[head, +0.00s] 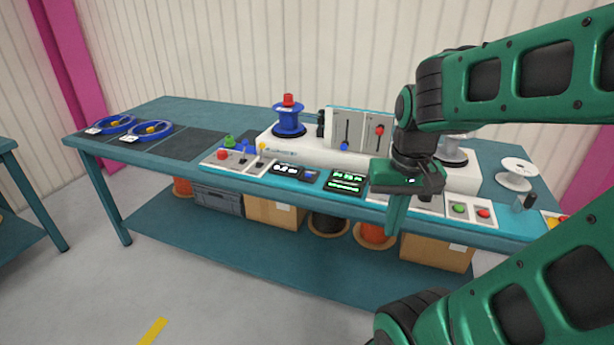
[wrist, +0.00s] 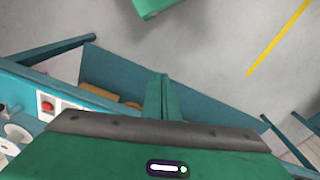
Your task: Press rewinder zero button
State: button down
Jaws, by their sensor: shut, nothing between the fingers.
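The rewinder (head: 265,153) is a white machine on the teal bench, with a blue spool, a lever panel and several controls along its front. Small display units with lit digits (head: 287,170) and green text (head: 346,183) sit at its front edge. A small bluish button (head: 309,176) lies beside the first display; I cannot read which control is the zero button. My gripper (head: 394,222) is shut and empty, pointing down in front of the bench edge, right of the displays. Its closed fingers also show in the wrist view (wrist: 161,97), above the floor, touching no control.
Green (head: 459,209) and red (head: 484,213) buttons sit right of my gripper. A red button (head: 222,155) and small levers are at the left. Boxes (head: 275,212) sit on the lower shelf.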

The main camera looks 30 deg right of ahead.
jog(key=w+d+m+t+h, duration=0.1)
jog(key=w+d+t, duration=0.1)
jog(key=w, duration=0.8)
jog(key=w+d+m+t+h, duration=0.1)
jog(key=w+d, duration=0.2)
jog(key=w, duration=0.7)
jog(key=m+t, duration=0.3)
jog(key=t, duration=0.2)
send_over(308, 175)
jog(key=shift+s+f, duration=0.2)
jog(key=shift+s, duration=0.15)
jog(key=shift+s+f, duration=0.1)
jog(key=shift+f, duration=4.3)
jog(key=shift+f, duration=0.15)
jog(key=shift+f, duration=0.2)
jog(key=shift+f, duration=0.45)
jog(key=shift+r, duration=0.85)
